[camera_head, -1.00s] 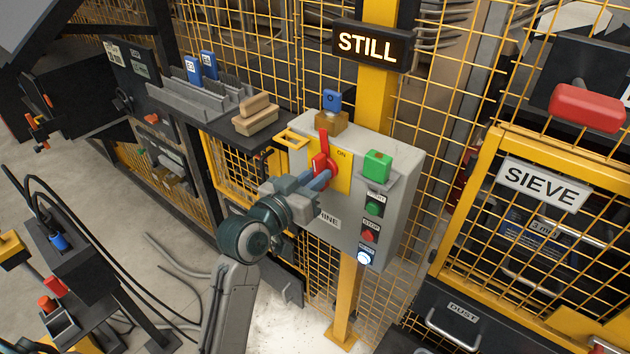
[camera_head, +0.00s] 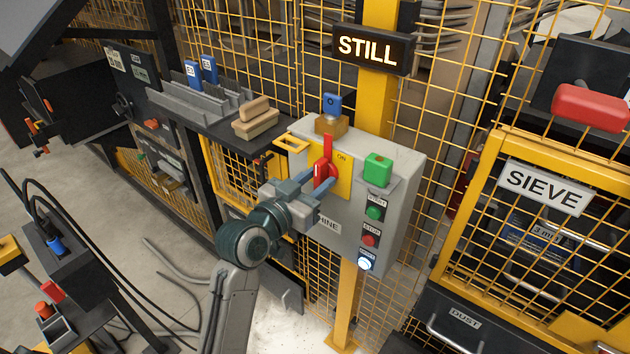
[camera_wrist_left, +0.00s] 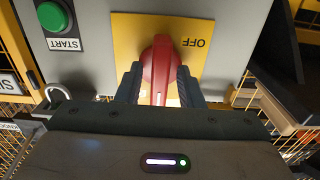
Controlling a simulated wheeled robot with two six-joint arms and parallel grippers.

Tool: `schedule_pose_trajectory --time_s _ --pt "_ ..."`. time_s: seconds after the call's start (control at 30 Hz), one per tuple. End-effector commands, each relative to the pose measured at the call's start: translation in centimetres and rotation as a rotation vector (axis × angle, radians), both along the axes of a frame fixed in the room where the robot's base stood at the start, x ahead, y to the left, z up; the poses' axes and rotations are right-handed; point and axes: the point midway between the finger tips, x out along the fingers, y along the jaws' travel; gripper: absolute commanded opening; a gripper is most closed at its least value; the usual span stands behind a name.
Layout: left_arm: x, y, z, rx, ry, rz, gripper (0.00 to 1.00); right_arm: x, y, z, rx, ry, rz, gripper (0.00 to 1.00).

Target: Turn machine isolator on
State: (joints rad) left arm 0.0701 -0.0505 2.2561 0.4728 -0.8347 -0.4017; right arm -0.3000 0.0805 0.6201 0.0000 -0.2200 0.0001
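The machine isolator is a red handle (camera_head: 326,160) on a yellow plate (camera_head: 346,181) on the front of a grey control box. The handle stands about upright, with an ON label beside its upper part. In the left wrist view, which is upside down, the red handle (camera_wrist_left: 159,68) lies along the picture's vertical and an OFF label shows beside it. My left gripper (camera_head: 318,190) is at the handle's lower part. Its fingers look spread, one on each side of the handle (camera_wrist_left: 158,88); firm contact cannot be made out. My right gripper is not in view.
The box also carries a green block (camera_head: 377,169), a green start button (camera_head: 374,213), a red stop button (camera_head: 370,240) and a lit button (camera_head: 365,263). A sign (camera_head: 372,47) reads STILL. Yellow mesh fencing surrounds the box.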

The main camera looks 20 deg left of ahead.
Motion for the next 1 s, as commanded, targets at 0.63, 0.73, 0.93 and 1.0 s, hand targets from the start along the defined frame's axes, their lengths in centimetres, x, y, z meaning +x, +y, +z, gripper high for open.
schedule_pose_trajectory --time_s 0.63,0.73,0.93,1.0 --pt "-4.9 1.8 -0.3 0.006 -0.002 0.000 0.38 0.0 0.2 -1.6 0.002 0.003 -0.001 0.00" --pt "-6.8 2.5 -0.3 0.006 -0.001 0.000 0.38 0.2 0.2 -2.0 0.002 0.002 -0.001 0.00" --pt "-9.1 3.3 0.2 0.002 0.002 0.001 0.38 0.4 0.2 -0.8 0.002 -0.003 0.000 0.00" --pt "-9.6 3.5 0.2 0.002 0.002 0.001 0.38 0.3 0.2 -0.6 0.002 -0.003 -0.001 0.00"
